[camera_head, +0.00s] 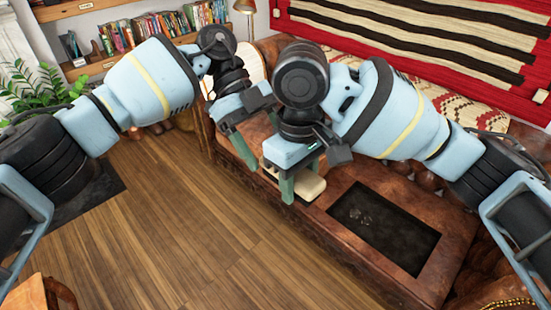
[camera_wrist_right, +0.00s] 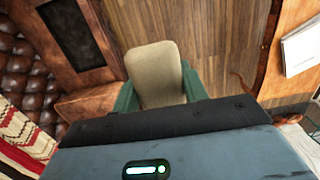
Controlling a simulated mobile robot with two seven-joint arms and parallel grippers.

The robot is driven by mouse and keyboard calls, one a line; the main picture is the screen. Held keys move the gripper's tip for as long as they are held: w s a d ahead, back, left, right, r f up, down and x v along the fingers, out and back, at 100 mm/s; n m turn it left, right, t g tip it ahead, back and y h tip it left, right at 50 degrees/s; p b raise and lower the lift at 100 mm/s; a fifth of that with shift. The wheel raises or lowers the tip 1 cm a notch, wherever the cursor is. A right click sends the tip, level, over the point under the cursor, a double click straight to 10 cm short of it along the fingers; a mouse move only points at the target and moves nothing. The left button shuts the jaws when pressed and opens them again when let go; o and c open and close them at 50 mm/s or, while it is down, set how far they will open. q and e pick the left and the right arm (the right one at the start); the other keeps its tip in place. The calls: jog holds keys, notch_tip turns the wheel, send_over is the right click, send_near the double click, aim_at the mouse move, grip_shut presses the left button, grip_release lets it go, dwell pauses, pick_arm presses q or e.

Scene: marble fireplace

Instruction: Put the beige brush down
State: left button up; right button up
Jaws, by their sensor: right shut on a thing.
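The beige brush (camera_head: 309,186) is held between the green fingers of my right gripper (camera_head: 302,187). In the right wrist view the brush (camera_wrist_right: 153,75) is a pale, rounded block between the fingers of the right gripper (camera_wrist_right: 158,92); its far side is hidden. It appears over the edge of the brown wooden-leather chest top, and its height above it is unclear. My left gripper (camera_head: 258,137) is to the left and farther back, with its fingers apart and nothing visible between them.
The brown chest top (camera_head: 345,190) holds a dark inset panel (camera_head: 384,222) right of the right gripper. A leather sofa with a patterned throw (camera_head: 395,75) stands behind. A bookshelf (camera_head: 165,25) is at the back left.

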pick_arm(q)
jog(key=shift+x, duration=1.75)
jog(key=c, duration=1)
jog(key=shift+c, duration=0.5)
pick_arm(e)
jog(key=o, duration=1.4)
jog(key=shift+c, duration=0.2)
notch_tip(320, 180, up, 12)
jog(key=shift+w+a, duration=0.25)
jog(key=shift+w, duration=0.1)
